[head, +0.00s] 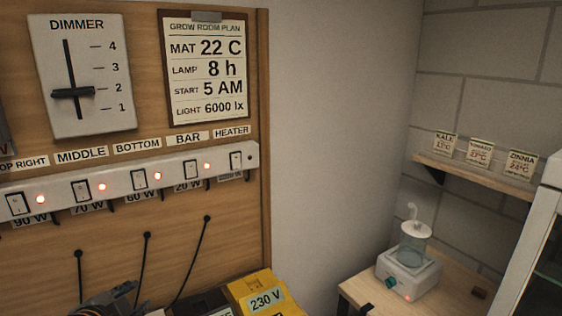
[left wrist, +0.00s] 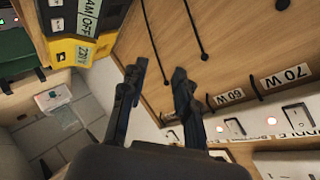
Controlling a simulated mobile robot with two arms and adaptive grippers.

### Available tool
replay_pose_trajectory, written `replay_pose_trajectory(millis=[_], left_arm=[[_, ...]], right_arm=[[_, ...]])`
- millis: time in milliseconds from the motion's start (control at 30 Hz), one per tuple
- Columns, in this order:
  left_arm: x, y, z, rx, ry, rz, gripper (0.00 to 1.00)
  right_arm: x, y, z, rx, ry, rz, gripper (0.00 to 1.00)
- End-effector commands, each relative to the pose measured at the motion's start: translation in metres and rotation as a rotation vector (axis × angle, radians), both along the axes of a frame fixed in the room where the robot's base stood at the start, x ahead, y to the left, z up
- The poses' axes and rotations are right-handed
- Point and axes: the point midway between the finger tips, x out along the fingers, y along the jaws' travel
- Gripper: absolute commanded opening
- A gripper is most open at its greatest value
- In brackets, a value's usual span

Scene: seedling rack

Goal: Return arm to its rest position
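My left gripper (head: 105,298) shows only in part at the bottom edge of the head view, in front of the wooden panel (head: 225,235). In the left wrist view the two dark fingers of my left gripper (left wrist: 158,78) stand apart with nothing between them, so it is open and empty. The panel (left wrist: 190,40) and its hanging black cords lie beyond the fingers. Most of my left arm is hidden below the head view. My right gripper is in neither view.
A switch strip (head: 125,183) with red lights runs across the panel under a dimmer (head: 80,75) and a grow room plan (head: 205,70). A yellow 230 V box (head: 262,291) stands below. A white device (head: 408,274) sits on a table at right, below a shelf (head: 475,175).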

Motion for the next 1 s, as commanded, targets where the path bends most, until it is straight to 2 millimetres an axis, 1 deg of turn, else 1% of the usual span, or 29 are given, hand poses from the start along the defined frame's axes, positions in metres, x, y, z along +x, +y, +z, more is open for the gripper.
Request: replay_pose_trajectory(millis=[33, 67, 100, 167, 200, 300, 400, 500, 567, 700, 800, 867, 967, 1000], left_arm=[[-0.017, -0.011, -0.039, -0.078, 0.080, 0.030, 0.31], [-0.028, -0.016, -0.059, -0.121, 0.125, 0.055, 0.31], [-0.044, -0.023, -0.085, -0.175, 0.181, 0.091, 0.31], [-0.069, -0.032, -0.118, -0.249, 0.263, 0.148, 0.31], [-0.085, -0.037, -0.137, -0.292, 0.312, 0.187, 0.31], [-0.122, -0.048, -0.173, -0.377, 0.416, 0.279, 0.31], [-0.156, -0.056, -0.199, -0.441, 0.502, 0.364, 0.31], [-0.187, -0.064, -0.219, -0.492, 0.577, 0.443, 0.31], [-0.206, -0.068, -0.229, -0.517, 0.618, 0.491, 0.31], [-0.249, -0.078, -0.248, -0.570, 0.713, 0.606, 0.31], [-0.237, -0.077, -0.280, -0.559, 0.715, 0.602, 0.31], [-0.234, -0.078, -0.298, -0.557, 0.721, 0.602, 0.31], [-0.230, -0.079, -0.329, -0.551, 0.732, 0.603, 0.31], [-0.229, -0.079, -0.344, -0.550, 0.738, 0.604, 0.31]], right_arm=[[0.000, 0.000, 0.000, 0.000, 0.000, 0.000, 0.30], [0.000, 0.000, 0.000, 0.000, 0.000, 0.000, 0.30], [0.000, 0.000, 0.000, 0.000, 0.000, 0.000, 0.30], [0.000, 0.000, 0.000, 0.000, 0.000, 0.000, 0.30], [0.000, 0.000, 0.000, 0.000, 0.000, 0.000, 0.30], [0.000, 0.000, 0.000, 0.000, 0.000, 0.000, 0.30], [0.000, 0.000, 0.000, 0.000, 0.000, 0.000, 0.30], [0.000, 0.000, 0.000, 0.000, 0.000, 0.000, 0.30], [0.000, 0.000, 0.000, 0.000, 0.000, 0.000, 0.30], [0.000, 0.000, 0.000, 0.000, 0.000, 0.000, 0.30], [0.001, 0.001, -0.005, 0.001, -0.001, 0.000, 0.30], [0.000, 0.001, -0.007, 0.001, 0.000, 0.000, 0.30], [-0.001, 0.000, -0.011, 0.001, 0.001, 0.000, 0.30], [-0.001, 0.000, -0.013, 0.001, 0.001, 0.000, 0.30]])
